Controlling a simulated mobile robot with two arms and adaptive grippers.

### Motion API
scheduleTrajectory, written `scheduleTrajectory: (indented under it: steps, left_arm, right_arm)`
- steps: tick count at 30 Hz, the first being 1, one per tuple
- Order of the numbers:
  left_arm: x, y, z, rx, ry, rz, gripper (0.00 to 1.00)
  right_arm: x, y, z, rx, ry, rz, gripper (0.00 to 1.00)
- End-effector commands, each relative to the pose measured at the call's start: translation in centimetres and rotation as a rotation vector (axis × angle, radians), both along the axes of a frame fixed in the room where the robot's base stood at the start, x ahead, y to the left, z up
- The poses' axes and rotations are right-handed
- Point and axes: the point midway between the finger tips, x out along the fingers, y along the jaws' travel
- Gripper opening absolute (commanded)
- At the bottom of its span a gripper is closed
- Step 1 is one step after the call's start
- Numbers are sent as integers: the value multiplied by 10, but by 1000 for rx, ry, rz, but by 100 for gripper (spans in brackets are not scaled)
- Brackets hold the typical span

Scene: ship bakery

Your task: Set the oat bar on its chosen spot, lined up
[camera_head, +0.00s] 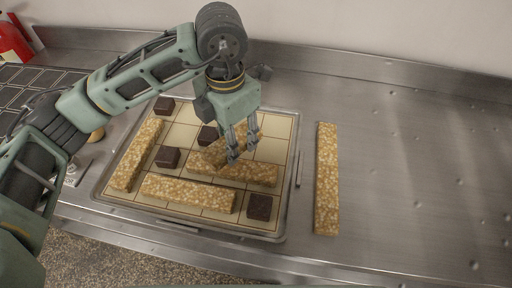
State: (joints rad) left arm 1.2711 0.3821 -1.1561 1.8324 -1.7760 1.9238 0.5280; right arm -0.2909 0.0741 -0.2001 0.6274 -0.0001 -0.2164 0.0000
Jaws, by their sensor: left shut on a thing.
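My left gripper (241,154) comes down over a tray (285,205) marked with a cream grid. Its fingers are shut on a pale, grainy oat bar (214,152), which lies slantwise and is partly hidden by the fingers. Just in front of it, another oat bar (255,174) lies across the grid; I cannot tell whether the two touch. One more oat bar (137,153) lies along the tray's left side, and another (188,193) along the front. A separate oat bar (326,180) lies on the steel counter right of the tray. My right gripper is out of view.
Dark brown square blocks sit on the grid: back left (164,105), middle (208,136), left (168,157) and front right (259,207). The steel counter (420,170) is clear to the right. A dark gridded surface (38,78) and a red object (13,42) are at the far left.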

Motion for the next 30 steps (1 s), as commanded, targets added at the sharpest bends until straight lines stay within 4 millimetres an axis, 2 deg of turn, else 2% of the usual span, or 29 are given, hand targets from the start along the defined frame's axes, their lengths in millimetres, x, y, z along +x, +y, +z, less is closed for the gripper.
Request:
scheduleTrajectory:
  steps: [13,21,27,30]
  left_arm:
    - [9,-69,10,-2,0,997,10]
    - [6,-109,17,-2,0,1598,10]
    - [3,-132,20,-1,1,1968,10]
    - [1,-139,22,-1,1,2091,10]
  right_arm:
    - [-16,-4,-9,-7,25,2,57]
    - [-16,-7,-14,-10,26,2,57]
    - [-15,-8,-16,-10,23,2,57]
    - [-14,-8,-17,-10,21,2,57]
